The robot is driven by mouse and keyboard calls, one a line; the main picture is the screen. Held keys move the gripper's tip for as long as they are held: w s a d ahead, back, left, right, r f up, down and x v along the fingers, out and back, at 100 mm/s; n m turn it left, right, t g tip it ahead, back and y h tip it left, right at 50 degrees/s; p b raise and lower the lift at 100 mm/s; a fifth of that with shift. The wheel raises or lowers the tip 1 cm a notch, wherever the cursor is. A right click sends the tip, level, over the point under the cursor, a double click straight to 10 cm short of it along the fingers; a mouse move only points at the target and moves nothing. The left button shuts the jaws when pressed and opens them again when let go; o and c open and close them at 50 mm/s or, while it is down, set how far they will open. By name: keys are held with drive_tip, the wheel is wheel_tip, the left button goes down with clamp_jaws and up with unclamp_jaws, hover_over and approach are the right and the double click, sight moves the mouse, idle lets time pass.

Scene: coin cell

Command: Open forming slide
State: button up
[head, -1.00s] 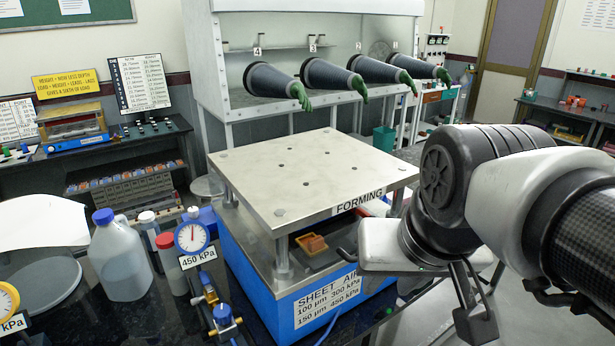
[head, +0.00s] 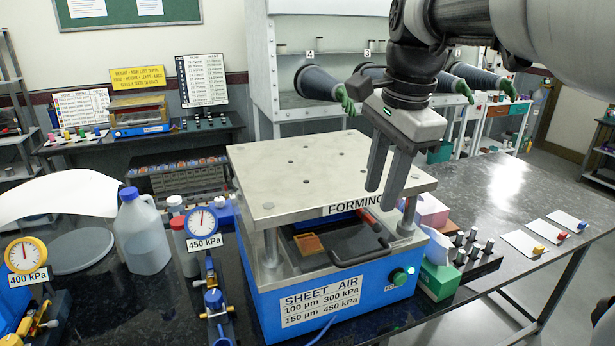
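The forming press (head: 262,289) has a blue base, a metal top plate labelled FORMING and corner posts. Its dark slide (head: 333,238) lies in the gap under the plate, with a small orange square frame (head: 308,245) at its left. My gripper (head: 380,197) points down in front of the press's right side, above the handle in the picture. Its two fingers are apart with nothing between them. They cover part of the plate's front edge and label.
Gauges reading 450 kPa (head: 202,221) and 400 kPa (head: 26,255) and a blue-capped bottle (head: 143,240) stand left of the press. A green tissue box (head: 438,278) and a rack of metal cylinders (head: 471,252) stand close on its right. White cards lie farther right on the dark bench.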

sight(362, 257)
drive_tip(key=w+f, duration=0.1)
drive_tip(key=f, duration=0.9)
drive_tip(key=w+a+f+b, duration=0.1)
drive_tip(key=f, duration=0.4)
drive_tip(key=shift+w+f, duration=0.35)
clamp_jaws()
